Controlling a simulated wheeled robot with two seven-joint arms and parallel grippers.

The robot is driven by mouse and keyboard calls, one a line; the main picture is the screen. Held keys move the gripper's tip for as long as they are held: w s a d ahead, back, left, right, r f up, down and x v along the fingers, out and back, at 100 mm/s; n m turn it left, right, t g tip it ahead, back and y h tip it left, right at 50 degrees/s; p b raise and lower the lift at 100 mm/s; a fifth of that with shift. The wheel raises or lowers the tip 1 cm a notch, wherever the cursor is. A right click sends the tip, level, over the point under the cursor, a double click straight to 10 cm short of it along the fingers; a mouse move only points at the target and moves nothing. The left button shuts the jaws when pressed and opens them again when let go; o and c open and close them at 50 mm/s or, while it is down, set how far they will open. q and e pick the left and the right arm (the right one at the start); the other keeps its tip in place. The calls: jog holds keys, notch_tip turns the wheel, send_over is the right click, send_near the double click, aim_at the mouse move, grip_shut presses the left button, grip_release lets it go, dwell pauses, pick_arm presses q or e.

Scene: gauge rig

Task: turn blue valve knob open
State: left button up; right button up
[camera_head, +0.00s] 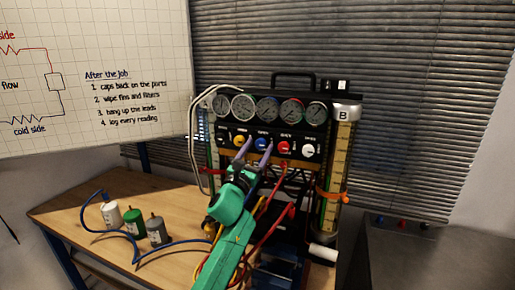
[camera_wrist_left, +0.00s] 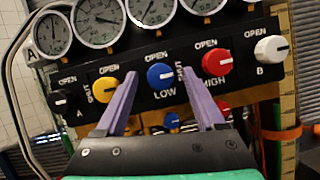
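The blue valve knob (camera_head: 262,144) is on the black panel of the gauge rig, between the yellow and red knobs. In the left wrist view the blue knob (camera_wrist_left: 158,75) sits above the word LOW and below an OPEN label; its white mark points right. My left gripper (camera_head: 256,146) is open and empty in front of the panel. In the left wrist view its two purple fingers (camera_wrist_left: 160,76) are on either side of the blue knob in the picture, with gaps; I cannot tell if the tips reach its depth. My right gripper is not in view.
Beside it are a yellow knob (camera_wrist_left: 106,88), a red knob (camera_wrist_left: 217,61), a white knob (camera_wrist_left: 271,49) and a black knob (camera_wrist_left: 62,103). Gauges (camera_head: 268,109) line the top. Hoses (camera_head: 272,228) hang below. Several small canisters (camera_head: 133,221) stand on the wooden table (camera_head: 70,208).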

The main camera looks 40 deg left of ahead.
pick_arm(q)
grip_shut()
